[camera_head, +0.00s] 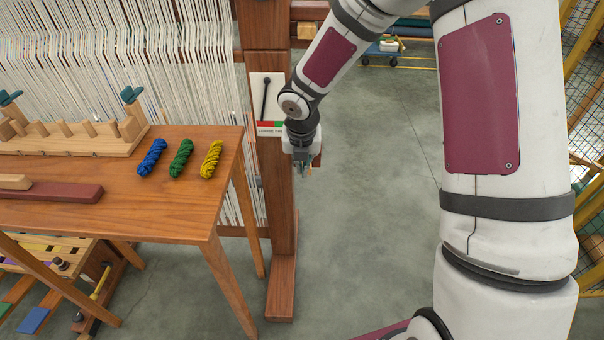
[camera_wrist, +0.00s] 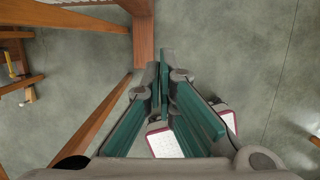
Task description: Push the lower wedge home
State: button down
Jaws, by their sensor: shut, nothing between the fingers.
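My gripper (camera_head: 303,168) is shut and empty, pointing down beside the right side of the loom's upright post (camera_head: 281,215). In the wrist view its green fingers (camera_wrist: 164,72) are together over grey floor, and the post (camera_wrist: 143,35) stands just beyond their tips. I cannot make out the lower wedge in either view. A small orange-brown bit shows at the fingertips in the head view, too small to identify. A white plate with a dark lever (camera_head: 265,97) is on the post, above a red and green label (camera_head: 269,129).
A wooden table (camera_head: 190,215) at left carries a blue skein (camera_head: 152,157), a green skein (camera_head: 181,158) and a yellow skein (camera_head: 211,159). White warp threads hang behind the table.

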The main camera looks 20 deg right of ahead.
jog(key=w+d+f+b, duration=0.2)
jog(key=w+f, duration=0.4)
jog(key=f, duration=0.3)
jog(key=shift+f+b, duration=0.3)
jog(key=shift+b, duration=0.25)
jog(key=w, duration=0.1)
jog(key=w+d, duration=0.1)
jog(key=w, duration=0.1)
jog(key=w+p, duration=0.1)
jog(key=shift+w+d, duration=0.15)
jog(key=shift+d, duration=0.1)
jog(key=shift+a, duration=0.1)
